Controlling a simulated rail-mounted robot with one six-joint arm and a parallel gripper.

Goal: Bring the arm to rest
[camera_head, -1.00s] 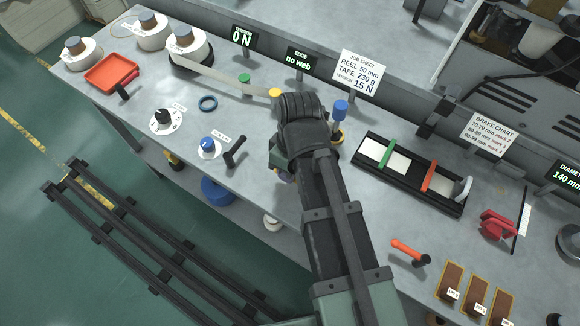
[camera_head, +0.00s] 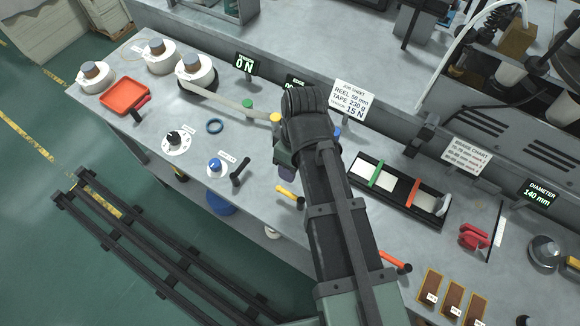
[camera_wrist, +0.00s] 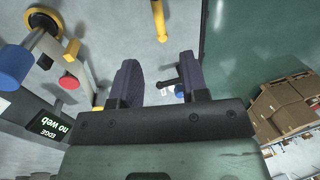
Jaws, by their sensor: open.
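My arm spans the middle of the head view, its wrist above the bench. My gripper (camera_head: 287,172) shows only in part there, under the wrist. In the wrist view my gripper (camera_wrist: 160,78) has its two dark fingers spread apart with nothing between them. Beyond the fingers are a black lever (camera_wrist: 170,83) and the grey bench (camera_wrist: 120,30). A yellow-handled tool (camera_wrist: 159,20) lies further out, clear of the fingers; it also shows beside the arm in the head view (camera_head: 289,195).
The tape strip (camera_head: 235,106) runs from the reels to a yellow-topped post (camera_head: 276,117) close to my wrist. A black tray (camera_head: 398,190) with green and red bars lies right of the arm. An orange-handled hammer (camera_head: 396,262) is partly hidden by the arm.

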